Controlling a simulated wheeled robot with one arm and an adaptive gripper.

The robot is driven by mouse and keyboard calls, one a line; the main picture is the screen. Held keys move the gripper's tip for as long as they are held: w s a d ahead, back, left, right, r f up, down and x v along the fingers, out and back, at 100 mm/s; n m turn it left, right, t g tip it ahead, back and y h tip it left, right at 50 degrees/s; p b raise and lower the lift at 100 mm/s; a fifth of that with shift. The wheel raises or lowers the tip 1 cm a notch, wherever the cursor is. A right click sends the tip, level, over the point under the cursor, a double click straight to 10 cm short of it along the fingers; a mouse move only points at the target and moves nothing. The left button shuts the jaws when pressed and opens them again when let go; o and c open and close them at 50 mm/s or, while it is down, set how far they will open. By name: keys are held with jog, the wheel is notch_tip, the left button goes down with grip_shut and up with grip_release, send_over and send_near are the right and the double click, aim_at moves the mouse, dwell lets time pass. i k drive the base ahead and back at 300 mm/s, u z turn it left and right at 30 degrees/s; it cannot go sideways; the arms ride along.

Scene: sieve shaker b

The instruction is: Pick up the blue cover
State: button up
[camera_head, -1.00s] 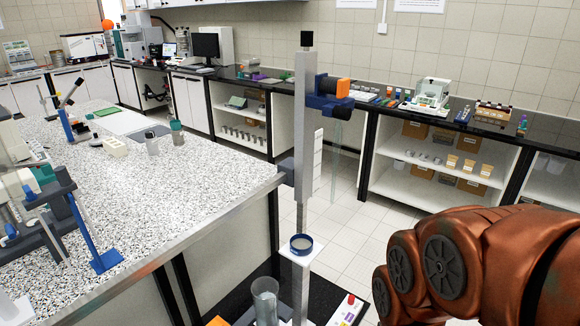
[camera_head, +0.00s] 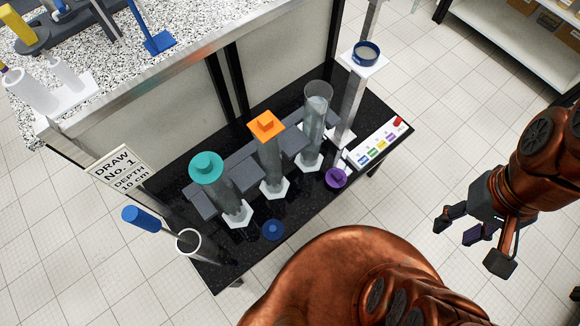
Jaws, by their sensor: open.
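The blue cover (camera_head: 273,229) is a small dark blue round piece lying on the black low table (camera_head: 225,268), near its front edge. It lies in front of the glass cylinder with the teal cover (camera_head: 206,167). My gripper (camera_head: 462,231) is at the right of the view, open and empty, over the pale tiled floor. It is well apart from the blue cover, to its right and beyond the table's edge. My copper-coloured arm fills the lower middle and right of the view.
An orange cover (camera_head: 266,125) tops the middle cylinder; the right cylinder (camera_head: 314,125) is uncovered. A purple cover (camera_head: 336,178) lies at the table's front edge. A blue-rimmed dish (camera_head: 366,53) sits on a post bracket. A sign (camera_head: 122,170) and blue-handled tool (camera_head: 146,219) stand left.

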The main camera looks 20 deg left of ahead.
aim_at(273, 230)
jog(key=z, duration=0.15)
jog(key=k, duration=1)
jog(key=u, duration=1.35)
jog(key=i, duration=0.45)
jog(key=z, duration=1.2)
